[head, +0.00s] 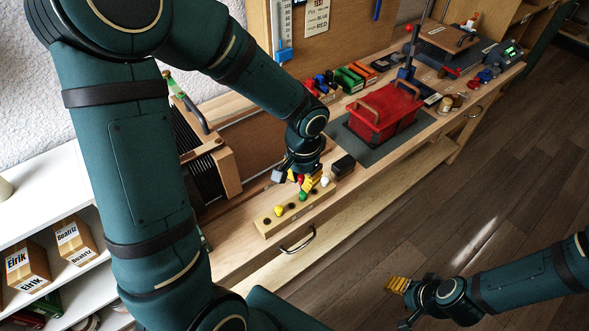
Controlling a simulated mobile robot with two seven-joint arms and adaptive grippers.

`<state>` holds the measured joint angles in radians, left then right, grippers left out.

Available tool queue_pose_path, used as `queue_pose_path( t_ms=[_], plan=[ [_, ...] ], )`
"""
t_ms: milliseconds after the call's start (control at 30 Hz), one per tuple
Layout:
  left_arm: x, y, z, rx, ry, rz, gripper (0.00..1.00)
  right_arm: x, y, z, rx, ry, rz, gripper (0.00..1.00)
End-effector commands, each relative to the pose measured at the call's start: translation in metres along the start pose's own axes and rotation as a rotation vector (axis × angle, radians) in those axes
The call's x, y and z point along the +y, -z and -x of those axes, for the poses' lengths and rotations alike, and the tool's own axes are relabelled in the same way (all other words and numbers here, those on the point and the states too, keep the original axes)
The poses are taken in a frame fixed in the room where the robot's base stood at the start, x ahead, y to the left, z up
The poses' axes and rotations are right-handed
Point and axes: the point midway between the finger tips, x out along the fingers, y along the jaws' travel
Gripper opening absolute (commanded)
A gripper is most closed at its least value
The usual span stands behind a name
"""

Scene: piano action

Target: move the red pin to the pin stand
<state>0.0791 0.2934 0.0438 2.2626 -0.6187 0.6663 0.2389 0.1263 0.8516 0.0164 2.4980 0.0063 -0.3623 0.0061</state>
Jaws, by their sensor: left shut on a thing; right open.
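The pin stand (268,229) is a pale wooden strip with dark holes along the front of the bench. A yellow pin (279,210), a green pin (302,197) and a white pin (324,182) show on it. My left gripper (308,185), with yellow fingertips, is over the stand's far part, between the green and white pins. It is shut on a small red thing, apparently the red pin (300,178), mostly hidden by the fingers. I cannot tell whether the pin touches the stand. My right gripper (402,303) is open and empty over the floor, at the lower right.
A black block (343,165) sits at the stand's far end. A red box with handles (383,112) stands on a grey mat. Several coloured blocks (348,78) line the back. A slatted frame (205,160) is at left. The front drawer has a handle (298,240).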

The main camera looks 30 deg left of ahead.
Motion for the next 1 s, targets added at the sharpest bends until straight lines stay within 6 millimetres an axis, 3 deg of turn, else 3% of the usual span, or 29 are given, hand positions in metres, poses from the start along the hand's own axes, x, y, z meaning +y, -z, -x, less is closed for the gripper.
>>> queue_pose_path(
  t_ms=[200,367,1000],
  plan=[
    [-0.012,-0.025,0.022,0.002,-0.003,-0.134,0.0,0.004,-0.004,-0.009,-0.008,0.0,0.001,0.51],
    [-0.014,-0.03,0.024,0.0,-0.006,-0.163,0.0,0.005,-0.005,-0.011,-0.011,0.0,0.001,0.51],
    [-0.013,-0.03,-0.025,-0.001,-0.006,-0.162,0.0,0.019,-0.013,-0.048,-0.023,0.002,0.008,0.51]
  ],
)
